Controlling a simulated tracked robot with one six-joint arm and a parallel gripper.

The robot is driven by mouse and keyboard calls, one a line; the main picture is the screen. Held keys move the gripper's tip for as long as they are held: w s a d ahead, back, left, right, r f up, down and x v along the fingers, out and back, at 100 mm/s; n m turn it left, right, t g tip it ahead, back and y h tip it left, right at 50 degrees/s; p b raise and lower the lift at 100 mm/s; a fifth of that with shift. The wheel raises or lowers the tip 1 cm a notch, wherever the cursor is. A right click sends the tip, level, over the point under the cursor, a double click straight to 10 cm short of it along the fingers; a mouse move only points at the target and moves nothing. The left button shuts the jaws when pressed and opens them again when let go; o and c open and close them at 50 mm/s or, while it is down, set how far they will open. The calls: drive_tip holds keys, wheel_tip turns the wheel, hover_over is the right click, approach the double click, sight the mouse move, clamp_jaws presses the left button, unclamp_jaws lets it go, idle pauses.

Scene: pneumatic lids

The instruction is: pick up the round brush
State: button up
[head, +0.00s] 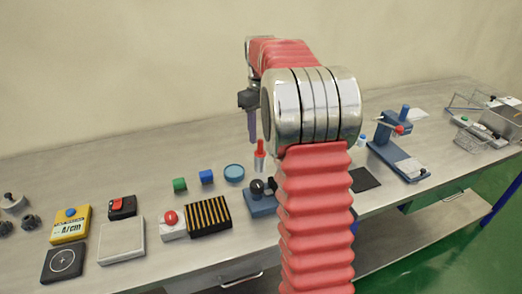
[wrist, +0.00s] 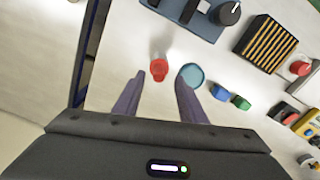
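I cannot pick out the round brush for sure. A small grey round thing with a knob on top (head: 13,201) stands at the far left of the bench, but I cannot tell if it is a brush. My gripper (head: 252,125) hangs above the bench, pointing down. In the wrist view its two purple fingers (wrist: 158,97) are spread apart with nothing between them. A red-topped, pale-bodied upright thing (head: 260,150) stands on the bench below; in the wrist view its red top (wrist: 158,70) shows just beyond the fingertips.
A black-and-yellow striped block (head: 208,216) and a red-button box (head: 172,224) are nearer the front edge. A blue stand (head: 395,145) is at right.

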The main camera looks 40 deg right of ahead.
sight(261, 140)
drive_tip(key=shift+d+f, duration=0.1)
drive_tip(key=shift+f, duration=2.5)
drive_tip(key=shift+c, duration=0.2)
clamp_jaws()
